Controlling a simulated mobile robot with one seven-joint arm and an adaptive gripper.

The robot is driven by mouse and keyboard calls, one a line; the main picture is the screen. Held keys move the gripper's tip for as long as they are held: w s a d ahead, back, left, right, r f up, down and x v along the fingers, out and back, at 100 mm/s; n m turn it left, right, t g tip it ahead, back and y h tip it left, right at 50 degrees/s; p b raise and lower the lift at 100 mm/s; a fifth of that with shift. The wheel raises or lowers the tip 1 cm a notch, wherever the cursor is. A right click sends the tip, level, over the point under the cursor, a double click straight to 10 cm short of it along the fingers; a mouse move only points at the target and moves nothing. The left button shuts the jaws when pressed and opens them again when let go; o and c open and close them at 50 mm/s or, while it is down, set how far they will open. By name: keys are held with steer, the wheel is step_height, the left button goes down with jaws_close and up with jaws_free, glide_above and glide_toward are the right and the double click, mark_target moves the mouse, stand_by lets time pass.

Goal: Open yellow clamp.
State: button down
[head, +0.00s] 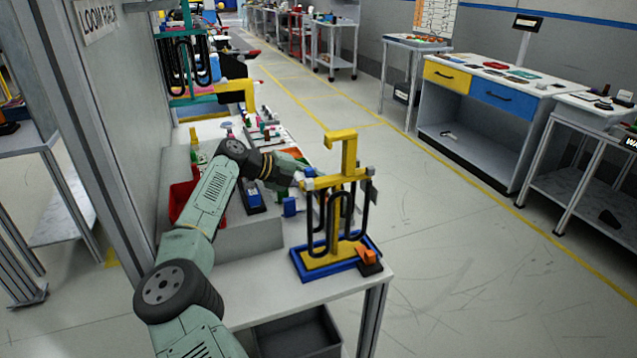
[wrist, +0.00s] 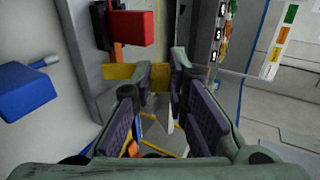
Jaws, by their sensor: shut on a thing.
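A yellow stand (head: 337,215) rises from a blue base (head: 312,268) at the near end of the workbench, with black looped cables hanging from its crossbar. My gripper (head: 307,180) is at the left end of that crossbar in the head view. In the wrist view my gripper (wrist: 160,85) has its purple-padded fingers on either side of a flat yellow part (wrist: 121,71). I take this part for the yellow clamp; its fingertip contact is partly hidden. The gripper is shut on it. Whether the clamp is open or closed cannot be told.
An orange block (head: 367,256) sits on the base's right corner. A red bin (head: 183,203) and a blue-topped device (head: 252,196) are left of the stand. A second yellow fixture (head: 235,90) stands farther back.

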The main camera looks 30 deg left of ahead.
mark_target(317, 202)
stand_by(0.3)
steer(key=c, duration=1.6)
jaws_free()
steer(key=shift+o, duration=0.2)
step_height(317, 202, up, 10)
steer(key=shift+r, duration=0.1)
